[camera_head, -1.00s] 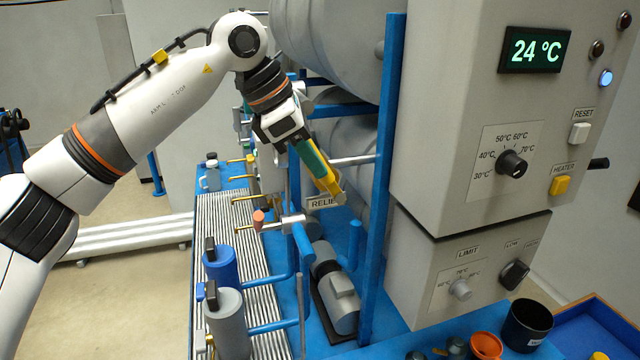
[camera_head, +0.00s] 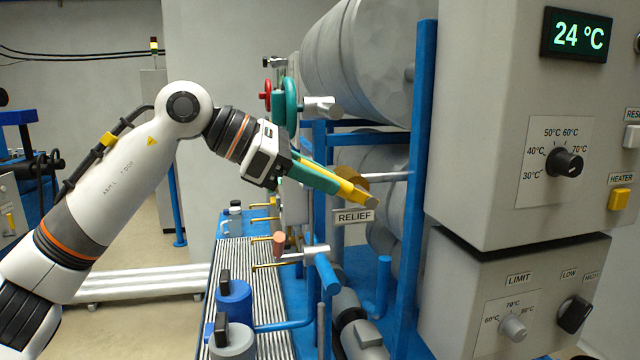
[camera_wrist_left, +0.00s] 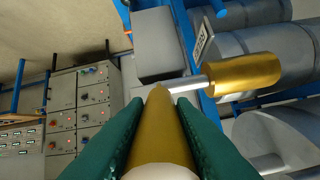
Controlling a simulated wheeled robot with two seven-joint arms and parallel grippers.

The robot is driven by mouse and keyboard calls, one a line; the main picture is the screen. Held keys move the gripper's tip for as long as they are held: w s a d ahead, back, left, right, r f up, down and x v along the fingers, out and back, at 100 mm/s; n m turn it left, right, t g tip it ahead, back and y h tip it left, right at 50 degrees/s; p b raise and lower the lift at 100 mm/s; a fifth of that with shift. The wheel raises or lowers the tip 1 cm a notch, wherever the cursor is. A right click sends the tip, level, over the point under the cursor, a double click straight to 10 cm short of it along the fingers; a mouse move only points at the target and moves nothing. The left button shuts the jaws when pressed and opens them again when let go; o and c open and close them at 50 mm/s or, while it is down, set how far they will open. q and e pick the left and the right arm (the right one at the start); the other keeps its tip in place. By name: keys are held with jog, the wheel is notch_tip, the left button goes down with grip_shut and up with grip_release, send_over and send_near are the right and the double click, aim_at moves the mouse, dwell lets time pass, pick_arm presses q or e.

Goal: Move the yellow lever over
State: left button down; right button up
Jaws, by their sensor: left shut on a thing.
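The yellow lever (camera_head: 350,190) is by the RELIEF label (camera_head: 353,216), beside the blue upright post. It slopes down to the right, away from my gripper. My left gripper (camera_head: 328,180) comes from the left, its green fingers shut on the lever. In the left wrist view, the lever (camera_wrist_left: 160,125) runs between both green fingers, which hide part of its sides. A metal stem at its far end leads to a brass cylinder (camera_wrist_left: 246,74). My right gripper is not in view.
Large grey drums (camera_head: 360,65) are behind the lever. A green handwheel (camera_head: 291,105) is above my gripper; blue and grey canisters stand below.

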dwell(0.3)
pick_arm(q)
jog(key=c, duration=1.2)
grip_release()
jog(key=shift+c, duration=0.2)
jog(key=v, duration=1.2)
